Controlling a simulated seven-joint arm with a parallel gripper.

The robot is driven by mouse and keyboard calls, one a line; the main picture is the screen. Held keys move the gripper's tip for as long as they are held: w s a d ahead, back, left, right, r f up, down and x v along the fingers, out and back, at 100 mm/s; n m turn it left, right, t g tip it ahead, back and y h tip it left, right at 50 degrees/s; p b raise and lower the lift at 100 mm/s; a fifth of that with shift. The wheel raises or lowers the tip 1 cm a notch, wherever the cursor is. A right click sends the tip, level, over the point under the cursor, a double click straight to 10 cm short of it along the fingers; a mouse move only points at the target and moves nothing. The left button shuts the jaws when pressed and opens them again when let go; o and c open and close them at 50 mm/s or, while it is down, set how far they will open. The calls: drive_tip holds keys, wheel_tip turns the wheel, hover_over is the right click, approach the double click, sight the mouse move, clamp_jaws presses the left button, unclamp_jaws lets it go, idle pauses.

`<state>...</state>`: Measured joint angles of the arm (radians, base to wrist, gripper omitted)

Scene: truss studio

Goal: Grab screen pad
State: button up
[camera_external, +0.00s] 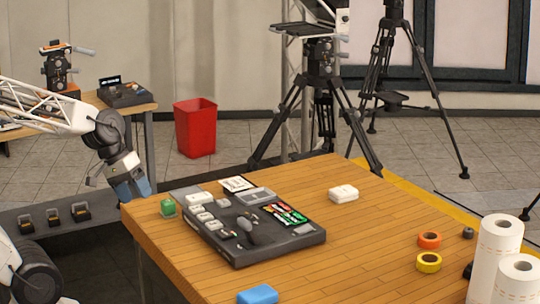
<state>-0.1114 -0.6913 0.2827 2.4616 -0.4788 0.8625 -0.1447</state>
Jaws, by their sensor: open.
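I cannot tell for certain which thing is the screen pad. A flat grey rectangular item with a lighter face (257,196) lies at the back of the dark tray (272,254) on the wooden table. A white pad-like block (343,193) lies alone on the wood right of the tray, and a blue block (258,295) lies at the table's front edge. My gripper (132,192) points down at the table's left back corner, left of the tray and apart from these things. It is open, with nothing seen in it; its fingertips are small in the picture.
The tray holds white blocks (201,217), a dark tool and small coloured parts. Orange (429,240) and yellow (428,262) tape rolls and white paper rolls (495,250) stand right. The table's middle right is clear.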

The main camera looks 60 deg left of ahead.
drive_tip(key=w+f+n+t+h, duration=0.2)
drive_tip(key=w+n, duration=0.2)
drive_tip(key=n, duration=0.3)
drive_tip(key=n+t+y, duration=0.5)
drive_tip(key=n+t, duration=0.3)
drive_tip(key=n, duration=1.4)
approach(167, 201)
drive_tip(key=w, duration=0.2)
drive_tip(key=w+d+f, duration=0.1)
drive_tip(key=w, duration=0.1)
drive_tip(key=shift+w, duration=0.1)
drive_tip(key=shift+a+f+n+y, duration=0.3)
drive_tip(key=shift+a+n+y, duration=0.1)
drive_tip(key=shift+a+n, duration=0.1)
drive_tip(key=shift+w, duration=0.1)
drive_tip(key=shift+x, duration=1.15)
drive_tip(key=shift+d+f, duration=0.1)
